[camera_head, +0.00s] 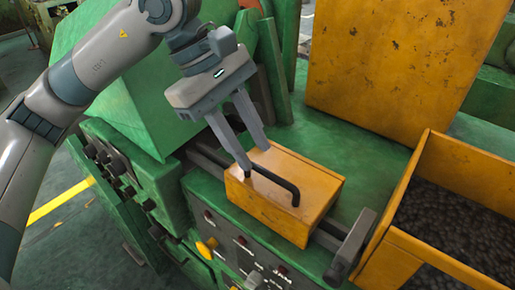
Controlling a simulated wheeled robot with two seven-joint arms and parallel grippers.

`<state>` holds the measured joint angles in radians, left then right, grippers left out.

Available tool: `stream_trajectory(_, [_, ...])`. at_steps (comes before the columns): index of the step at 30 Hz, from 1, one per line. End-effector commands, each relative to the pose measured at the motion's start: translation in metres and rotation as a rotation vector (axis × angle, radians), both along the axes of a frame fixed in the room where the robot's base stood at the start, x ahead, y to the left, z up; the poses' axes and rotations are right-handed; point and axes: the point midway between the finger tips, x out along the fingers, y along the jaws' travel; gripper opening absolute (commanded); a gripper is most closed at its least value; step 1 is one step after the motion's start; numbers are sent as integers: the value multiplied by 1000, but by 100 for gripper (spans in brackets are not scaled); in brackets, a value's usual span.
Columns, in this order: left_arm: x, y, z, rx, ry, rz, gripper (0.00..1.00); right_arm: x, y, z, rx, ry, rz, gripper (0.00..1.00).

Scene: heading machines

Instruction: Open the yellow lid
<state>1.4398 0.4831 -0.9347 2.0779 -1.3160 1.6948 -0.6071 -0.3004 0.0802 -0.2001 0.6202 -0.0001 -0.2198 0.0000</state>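The yellow lid (312,186) is a worn, box-shaped cover with a black bar handle (275,184) on top. It sits across a dark rail on the green machine, in the middle of the view. My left gripper (254,158) comes down from the upper left over the handle's left end. Its two grey fingers are apart, with a gap between them. The nearer fingertip is at or very close to the handle's end; I cannot tell whether it touches. My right gripper is not in view.
A yellow bin (397,249) with dark small pieces (455,230) stands at the right. A large yellow panel (392,60) rises behind. The dark rail ends in a grey block (352,240). Knobs and a yellow button (206,248) line the machine's front. Green machine parts stand close behind the gripper.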

Motion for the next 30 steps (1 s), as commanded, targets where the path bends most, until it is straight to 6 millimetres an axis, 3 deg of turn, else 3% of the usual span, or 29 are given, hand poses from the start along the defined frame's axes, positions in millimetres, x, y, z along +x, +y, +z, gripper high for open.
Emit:
stream_trajectory(9, [-3,-13,-29,1,1,1,29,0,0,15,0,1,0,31])
stream_trajectory(20, [-3,-15,-32,0,0,0,29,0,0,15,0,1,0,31])
stream_trajectory(24, [-3,-15,-32,0,0,0,0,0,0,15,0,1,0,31])
stream_trajectory(30, [-3,-15,-32,0,0,0,0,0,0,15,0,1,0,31])
